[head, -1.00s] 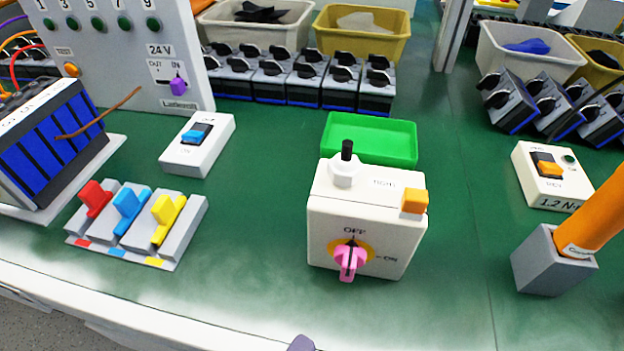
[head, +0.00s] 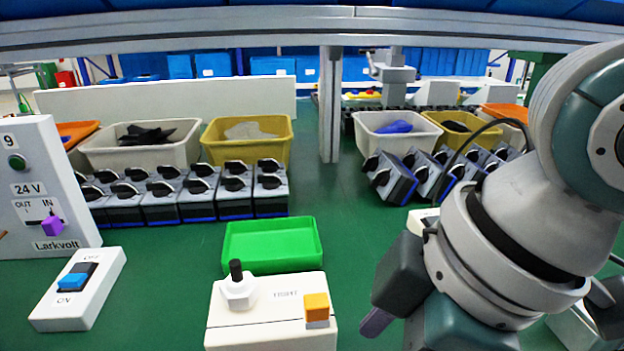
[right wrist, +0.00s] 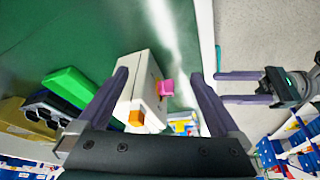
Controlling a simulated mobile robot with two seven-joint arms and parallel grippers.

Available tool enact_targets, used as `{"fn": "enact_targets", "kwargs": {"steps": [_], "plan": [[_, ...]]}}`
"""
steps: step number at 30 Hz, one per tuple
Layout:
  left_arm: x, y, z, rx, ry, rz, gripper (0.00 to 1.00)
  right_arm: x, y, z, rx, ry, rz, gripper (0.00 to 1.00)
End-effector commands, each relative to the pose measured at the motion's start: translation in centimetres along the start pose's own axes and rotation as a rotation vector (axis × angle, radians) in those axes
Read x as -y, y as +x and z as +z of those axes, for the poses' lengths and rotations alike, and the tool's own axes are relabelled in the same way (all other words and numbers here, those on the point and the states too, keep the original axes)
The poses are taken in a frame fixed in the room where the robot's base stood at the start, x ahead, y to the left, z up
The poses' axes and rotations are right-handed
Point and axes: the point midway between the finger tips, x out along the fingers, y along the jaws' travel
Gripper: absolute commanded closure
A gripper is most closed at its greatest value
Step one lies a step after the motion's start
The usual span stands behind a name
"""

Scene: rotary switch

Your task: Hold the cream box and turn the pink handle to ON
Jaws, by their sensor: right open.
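The cream box (head: 265,325) stands on the green bench, cut off by the lower edge of the head view. It carries a white knob with a black stem (head: 237,287) and an orange button (head: 317,307). The pink handle (right wrist: 166,88) shows only in the right wrist view, on the box's front (right wrist: 152,80); its setting is unreadable there. My right gripper (right wrist: 158,73) is open and empty, with the box visible between its fingers; in the head view one finger (head: 378,322) is right of the box, apart from it. My left gripper (right wrist: 217,89) is open and empty beyond the bench edge.
A green tray (head: 272,246) lies just behind the box. A blue rocker switch (head: 78,285) is at left, beside the Larkvolt panel (head: 45,190). Rows of grey switch units (head: 180,195) and bins (head: 248,140) stand at the back. A metal post (head: 330,105) rises behind the tray.

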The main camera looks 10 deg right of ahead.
Motion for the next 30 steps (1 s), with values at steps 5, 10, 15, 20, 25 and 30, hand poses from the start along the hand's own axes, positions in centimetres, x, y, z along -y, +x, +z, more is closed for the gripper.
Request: {"fn": "enact_targets", "kwargs": {"steps": [5, 10, 15, 20, 25, 30], "plan": [[0.0, 0.0, 0.0, 0.000, 0.000, 0.000, 0.50, -2.6, -1.9, -1.6, 0.040, -0.195, -0.050, 0.00], [0.0, 0.0, 0.0, 0.000, 0.000, 0.000, 0.50, -4.3, -4.4, -3.6, 0.022, -0.327, -0.113, 0.00], [0.0, 0.0, 0.0, 0.000, 0.000, 0.000, 0.50, -5.6, -6.9, -5.2, -0.012, -0.386, -0.150, 0.00], [0.0, 0.0, 0.0, 0.000, 0.000, 0.000, 0.50, -6.2, -8.2, -6.0, -0.035, -0.404, -0.164, 0.00], [0.0, 0.0, 0.0, 0.000, 0.000, 0.000, 0.50, -6.1, -7.5, -6.2, -0.042, -0.407, -0.171, 0.00], [0.0, 0.0, 0.0, 0.000, 0.001, 0.000, 0.50, -5.5, -4.7, -6.2, -0.041, -0.407, -0.173, 0.00]]}}
